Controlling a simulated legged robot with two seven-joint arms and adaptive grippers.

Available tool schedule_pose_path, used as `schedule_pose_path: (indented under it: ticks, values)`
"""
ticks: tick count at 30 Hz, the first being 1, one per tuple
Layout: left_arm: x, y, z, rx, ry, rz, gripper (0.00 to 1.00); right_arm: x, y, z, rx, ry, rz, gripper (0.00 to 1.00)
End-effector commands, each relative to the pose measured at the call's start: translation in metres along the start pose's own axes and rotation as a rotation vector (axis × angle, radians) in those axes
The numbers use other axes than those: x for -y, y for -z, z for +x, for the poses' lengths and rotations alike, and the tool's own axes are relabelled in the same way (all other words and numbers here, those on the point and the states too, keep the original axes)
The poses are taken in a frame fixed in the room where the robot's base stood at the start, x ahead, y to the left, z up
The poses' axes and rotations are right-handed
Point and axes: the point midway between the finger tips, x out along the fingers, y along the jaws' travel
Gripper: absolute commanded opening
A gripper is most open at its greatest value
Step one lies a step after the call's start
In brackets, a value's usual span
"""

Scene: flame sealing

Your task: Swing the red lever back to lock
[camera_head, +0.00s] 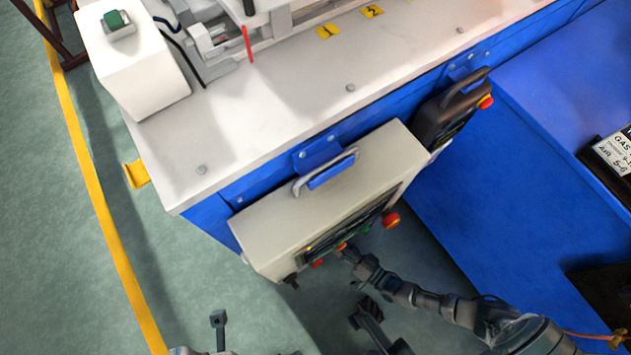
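A thin red lever (248,44) stands near the back of the white table top, beside a grey metal fixture (213,38). My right arm comes in from the lower right. Its gripper (350,256) is at the lower edge of the control panel, close to the buttons, well apart from the lever. Its fingers are too small and dark to tell open from shut, or whether they touch a button. Dark parts at the bottom edge may belong to my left gripper, but its fingers cannot be made out clearly.
The beige control box (270,226) with a handle hangs on the table's blue front. A black pendant (445,112) hangs to its right. A white box with a green button (135,70) stands at the table's left end. The front of the table top is clear.

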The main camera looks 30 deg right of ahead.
Motion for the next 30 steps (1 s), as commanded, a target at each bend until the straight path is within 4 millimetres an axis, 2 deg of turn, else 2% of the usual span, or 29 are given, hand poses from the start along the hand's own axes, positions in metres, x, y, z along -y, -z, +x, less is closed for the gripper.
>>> schedule_pose_path:
  ticks: [6,12,18,26,30]
  values:
    - [0.0,-0.005,-0.001,-0.031,-0.009,0.001,0.0,-0.002,-0.004,0.051,0.003,-0.002,0.002,0.47]
    - [0.001,-0.005,0.002,-0.058,-0.017,0.002,0.0,-0.001,-0.003,0.085,0.003,-0.002,-0.001,0.47]
    - [-0.001,-0.004,0.005,-0.071,-0.023,0.004,0.0,0.0,-0.002,0.099,0.002,-0.001,0.0,0.47]
    - [0.0,-0.008,0.005,-0.068,-0.023,0.004,0.0,0.001,0.0,0.101,0.001,0.0,-0.001,0.47]
    - [0.0,-0.008,0.005,-0.069,-0.023,0.004,0.0,0.001,0.0,0.101,0.001,0.0,-0.001,0.15]
